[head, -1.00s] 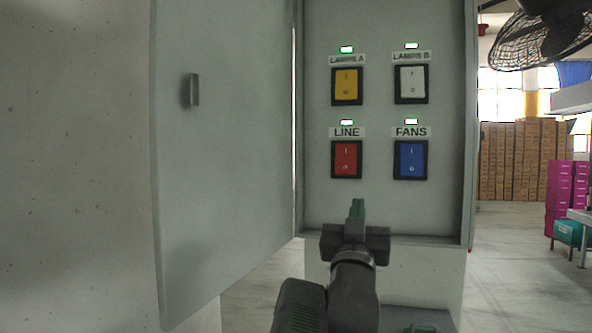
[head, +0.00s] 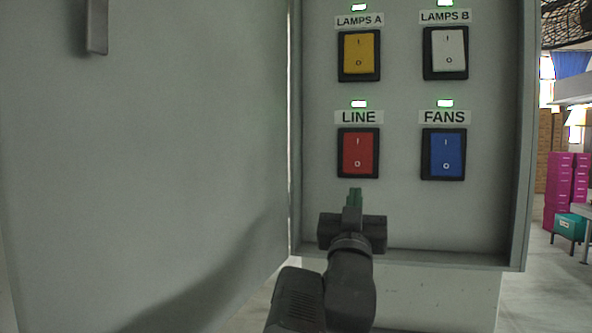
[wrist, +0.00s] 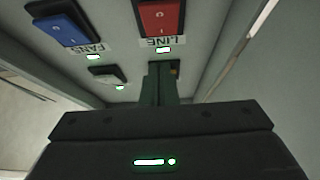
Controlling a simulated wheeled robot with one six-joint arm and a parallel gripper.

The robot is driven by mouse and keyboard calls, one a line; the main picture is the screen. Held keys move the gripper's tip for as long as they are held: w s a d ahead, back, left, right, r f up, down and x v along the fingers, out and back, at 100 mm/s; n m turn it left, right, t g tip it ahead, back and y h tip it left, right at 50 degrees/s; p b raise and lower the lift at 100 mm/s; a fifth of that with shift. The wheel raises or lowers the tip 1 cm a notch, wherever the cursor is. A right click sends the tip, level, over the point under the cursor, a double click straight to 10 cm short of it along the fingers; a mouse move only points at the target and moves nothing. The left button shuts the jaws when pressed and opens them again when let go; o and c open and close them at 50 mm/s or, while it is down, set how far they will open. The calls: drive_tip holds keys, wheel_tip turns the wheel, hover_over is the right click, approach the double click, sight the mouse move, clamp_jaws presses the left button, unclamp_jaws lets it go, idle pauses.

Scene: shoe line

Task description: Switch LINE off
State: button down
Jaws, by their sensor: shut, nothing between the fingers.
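The red LINE switch (head: 358,153) is in the lower left of the switch panel, its label (head: 359,117) above it. In the head view the lamp (head: 358,104) over that label is lit green. The red switch is at the top of the wrist view (wrist: 160,17), which shows the panel upside down. My gripper (head: 355,195) is shut and empty, its green fingertips just below the LINE switch in the head view and apart from it in the picture. In the wrist view its fingers (wrist: 158,82) partly cover the panel. The gap to the panel is hard to judge.
The blue FANS switch (head: 443,153) sits right of LINE. The yellow LAMPS A switch (head: 359,55) and white LAMPS B switch (head: 445,51) are above. The open cabinet door (head: 150,150) fills the left side. The cabinet's lower edge (head: 440,260) juts out below.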

drive_tip(key=shift+w, duration=0.1)
drive_tip(key=p, duration=0.4)
approach(359, 161)
wheel_tip(359, 161, up, 5)
drive_tip(key=w, duration=0.2)
drive_tip(key=w+d+f, duration=0.1)
drive_tip(key=w, duration=0.1)
drive_tip(key=shift+p, duration=0.3)
drive_tip(key=shift+w+d+f, duration=0.15)
drive_tip(key=shift+w+f, duration=0.05)
drive_tip(key=shift+w, duration=0.25)
drive_tip(key=shift+f+b, duration=0.35)
drive_tip(key=shift+b, duration=0.55)
drive_tip(key=shift+r, duration=0.1)
